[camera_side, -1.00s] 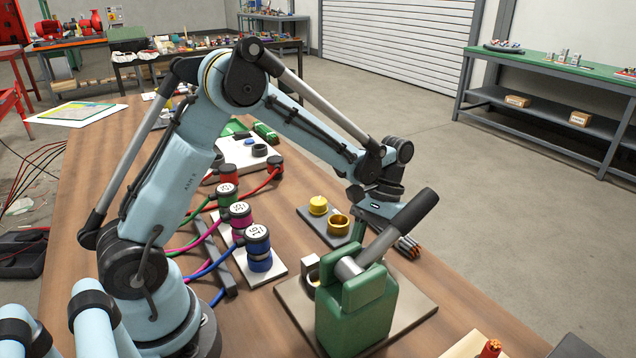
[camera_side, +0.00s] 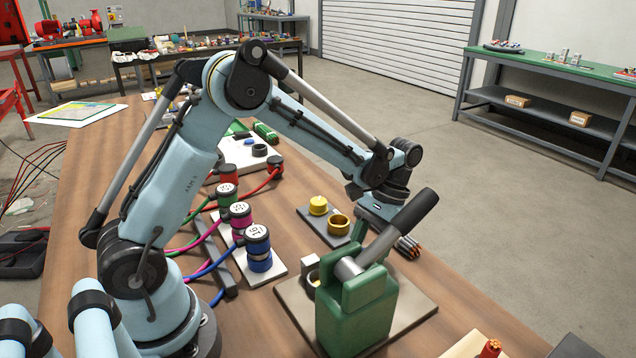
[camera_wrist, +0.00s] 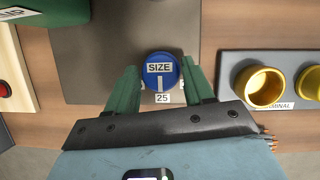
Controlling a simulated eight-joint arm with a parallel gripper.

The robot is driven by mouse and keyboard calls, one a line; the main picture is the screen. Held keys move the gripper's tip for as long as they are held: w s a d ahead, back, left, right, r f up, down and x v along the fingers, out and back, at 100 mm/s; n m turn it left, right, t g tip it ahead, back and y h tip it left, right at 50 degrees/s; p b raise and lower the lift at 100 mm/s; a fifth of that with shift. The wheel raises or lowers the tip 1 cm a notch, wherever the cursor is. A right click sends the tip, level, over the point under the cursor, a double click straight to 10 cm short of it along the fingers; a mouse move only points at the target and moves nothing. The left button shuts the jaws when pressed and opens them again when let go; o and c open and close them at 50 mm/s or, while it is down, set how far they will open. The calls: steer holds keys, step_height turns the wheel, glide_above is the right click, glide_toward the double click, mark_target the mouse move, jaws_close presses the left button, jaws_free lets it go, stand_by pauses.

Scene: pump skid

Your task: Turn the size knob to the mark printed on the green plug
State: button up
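In the side view the knob is hidden behind the green press and my gripper. The green plug (camera_side: 227,190) stands left of centre, with a white label on its black top. Its number is too small to read surely.
The green press (camera_side: 355,310) with its black-handled lever (camera_side: 414,212) stands close in front of my gripper. Brass cups (camera_side: 338,224) stand on a grey plate nearby. Magenta (camera_side: 240,212) and blue (camera_side: 257,238) plugs stand near the green one. Cable ends (camera_side: 407,247) lie on the bench.

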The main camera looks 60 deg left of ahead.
steer(key=shift+o, duration=1.2)
steer(key=v, duration=1.2)
steer(key=s+m+t, duration=0.1)
steer(key=s+t, duration=1)
steer(key=s, duration=0.2)
steer(key=shift+s+a+t+y, duration=0.3)
steer(key=shift+s+a, duration=0.1)
